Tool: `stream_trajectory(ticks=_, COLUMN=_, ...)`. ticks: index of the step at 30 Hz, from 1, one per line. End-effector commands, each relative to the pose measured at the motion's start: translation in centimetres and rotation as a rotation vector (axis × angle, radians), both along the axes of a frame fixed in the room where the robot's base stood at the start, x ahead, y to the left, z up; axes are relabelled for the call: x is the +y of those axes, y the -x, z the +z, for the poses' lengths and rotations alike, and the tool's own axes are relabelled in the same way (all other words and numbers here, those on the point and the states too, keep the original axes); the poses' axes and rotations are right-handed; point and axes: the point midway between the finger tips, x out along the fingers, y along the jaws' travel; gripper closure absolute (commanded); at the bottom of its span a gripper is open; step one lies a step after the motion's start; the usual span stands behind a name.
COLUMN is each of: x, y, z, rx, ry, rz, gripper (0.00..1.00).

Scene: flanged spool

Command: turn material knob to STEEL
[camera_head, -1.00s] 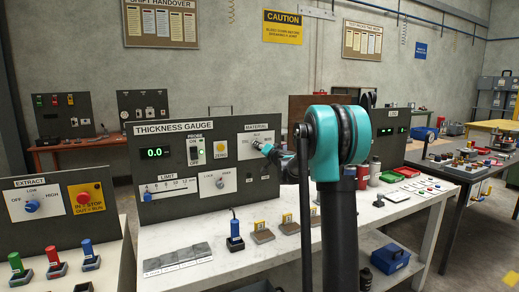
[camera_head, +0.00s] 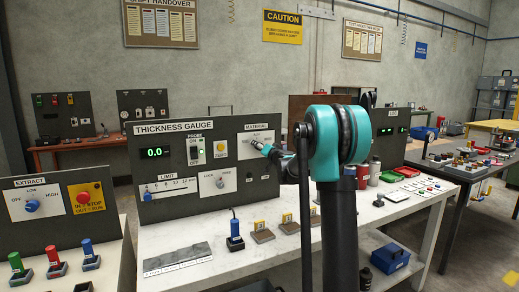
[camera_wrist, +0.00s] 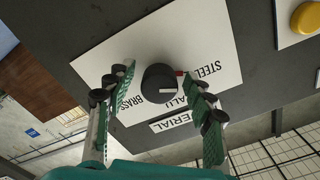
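The material knob (camera_wrist: 159,83) is a round black knob on a white plate (camera_wrist: 210,40) in the wrist view. STEEL is printed to its right, ALU below it and BRASS at lower left. A small red mark shows at the knob's right edge, on the STEEL side; I cannot tell its exact setting. My gripper (camera_wrist: 158,85) is open, with its green-padded fingers on either side of the knob. The left finger is clearly apart from it; the right finger is very close, and contact is unclear. In the head view my gripper (camera_head: 258,146) is at the MATERIAL plate (camera_head: 262,135).
The thickness gauge panel (camera_head: 180,170) also carries a probe switch (camera_head: 195,152), a yellow zero button (camera_head: 220,148), a limit slider (camera_head: 148,197) and a lock knob (camera_head: 220,182). Small parts stand on the white bench (camera_head: 200,262) below.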

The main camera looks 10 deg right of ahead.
Motion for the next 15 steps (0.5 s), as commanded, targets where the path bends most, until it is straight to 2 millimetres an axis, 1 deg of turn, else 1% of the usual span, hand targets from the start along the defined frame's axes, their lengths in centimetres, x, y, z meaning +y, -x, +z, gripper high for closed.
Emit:
stream_trajectory(ticks=9, x=-0.1, y=0.3, z=0.0, rx=0.0, ry=-0.001, rz=-0.001, gripper=0.46)
stream_trajectory(ticks=11, x=-0.3, y=0.7, z=0.1, rx=0.0, ry=-0.001, rz=-0.001, gripper=0.46)
stream_trajectory(ticks=14, x=-0.8, y=2.1, z=0.1, rx=0.0, ry=-0.001, rz=-0.001, gripper=0.46)
stream_trajectory(ticks=15, x=-1.0, y=2.8, z=0.1, rx=0.0, ry=-0.001, rz=-0.001, gripper=0.46)
